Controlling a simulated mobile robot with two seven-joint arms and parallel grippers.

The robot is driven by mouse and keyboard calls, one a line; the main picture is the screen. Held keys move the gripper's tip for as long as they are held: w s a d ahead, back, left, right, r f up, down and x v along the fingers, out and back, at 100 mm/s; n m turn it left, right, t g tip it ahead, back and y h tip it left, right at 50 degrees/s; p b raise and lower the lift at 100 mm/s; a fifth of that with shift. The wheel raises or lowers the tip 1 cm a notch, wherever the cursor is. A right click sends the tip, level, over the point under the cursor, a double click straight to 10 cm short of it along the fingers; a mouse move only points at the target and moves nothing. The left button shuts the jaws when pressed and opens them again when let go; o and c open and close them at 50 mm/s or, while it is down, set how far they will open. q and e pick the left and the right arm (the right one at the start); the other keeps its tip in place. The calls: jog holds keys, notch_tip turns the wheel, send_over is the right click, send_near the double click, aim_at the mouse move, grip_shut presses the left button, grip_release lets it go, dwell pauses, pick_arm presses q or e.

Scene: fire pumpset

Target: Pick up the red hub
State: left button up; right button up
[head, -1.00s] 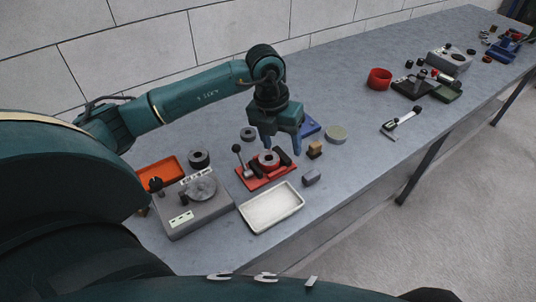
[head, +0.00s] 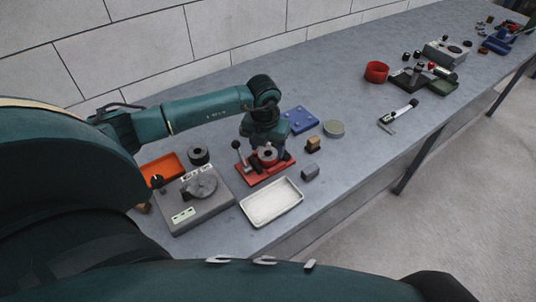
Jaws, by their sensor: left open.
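The red hub (head: 267,154) is a short ring with a grey bore. It sits in the red fixture (head: 262,177), which has a black-knobbed lever at its left. My left gripper (head: 265,150) points down over the fixture with its fingers apart, one to each side of the hub as seen from here. The gripper hides part of the hub and the fixture's back; I cannot tell whether the fingers touch the hub. My right gripper is not in view.
A white tray (head: 247,207) lies in front of the fixture. A grey device (head: 205,213), an orange tray (head: 176,162) and a dark ring (head: 199,155) are to the left. A blue plate (head: 301,120) and small blocks are to the right.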

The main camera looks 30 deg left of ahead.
pick_arm(q)
jog(key=shift+w+f, duration=0.15)
jog(key=shift+f, duration=1)
jog(key=c, duration=1.1)
